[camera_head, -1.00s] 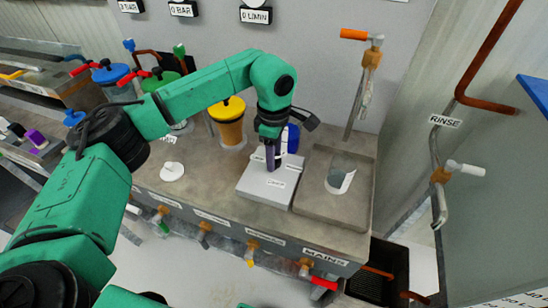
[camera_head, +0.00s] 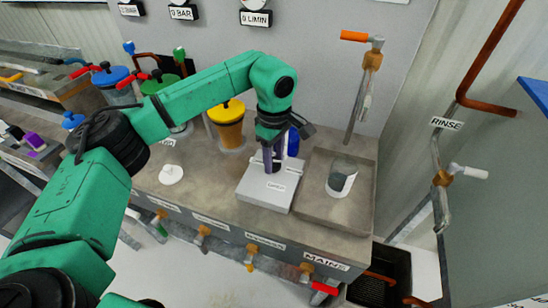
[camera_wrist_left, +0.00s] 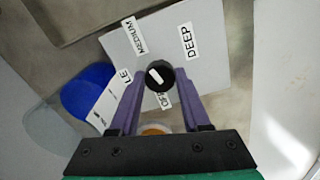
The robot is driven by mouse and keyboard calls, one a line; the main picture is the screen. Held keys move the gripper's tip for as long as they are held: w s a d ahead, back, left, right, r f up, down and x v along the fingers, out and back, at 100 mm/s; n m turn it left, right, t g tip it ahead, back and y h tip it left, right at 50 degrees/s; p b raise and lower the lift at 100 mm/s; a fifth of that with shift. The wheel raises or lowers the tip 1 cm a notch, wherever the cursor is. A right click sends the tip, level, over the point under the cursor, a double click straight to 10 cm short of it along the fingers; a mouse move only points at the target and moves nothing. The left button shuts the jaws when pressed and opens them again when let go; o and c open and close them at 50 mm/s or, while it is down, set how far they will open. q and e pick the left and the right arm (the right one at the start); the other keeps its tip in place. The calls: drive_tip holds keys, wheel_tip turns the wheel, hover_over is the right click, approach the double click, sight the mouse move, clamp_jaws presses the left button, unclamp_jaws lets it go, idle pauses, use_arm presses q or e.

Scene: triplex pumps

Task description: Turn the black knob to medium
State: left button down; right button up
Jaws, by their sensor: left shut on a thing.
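The black knob (camera_wrist_left: 159,76) sits on a pale grey square plate (camera_wrist_left: 215,62), which also shows on the counter in the head view (camera_head: 264,198). The knob carries a short white mark, slanting toward the upper left in the wrist view. Around it are the labels MEDIUM (camera_wrist_left: 132,35) and DEEP (camera_wrist_left: 188,41), and two others partly hidden by the fingers. My left gripper (camera_head: 271,165) points down over the plate. In the wrist view its purple fingers (camera_wrist_left: 159,82) are shut on the knob, one on each side. My right gripper is not in view.
A blue object (camera_wrist_left: 88,92) stands beside the plate, behind the gripper in the head view. A recessed tray (camera_head: 318,209) with a metal cup (camera_head: 341,179) is to the right, under an orange-handled tap (camera_head: 362,38). A yellow-lidded container (camera_head: 228,125) stands to the left.

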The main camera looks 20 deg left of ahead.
sight(274, 161)
use_arm(q)
drive_tip(key=shift+c, duration=1.8)
unclamp_jaws()
drive_tip(key=shift+r, duration=0.2)
drive_tip(key=shift+f, duration=0.1)
wheel_tip(274, 161, up, 15)
drive_tip(key=shift+f, duration=0.2)
drive_tip(key=shift+r, duration=0.1)
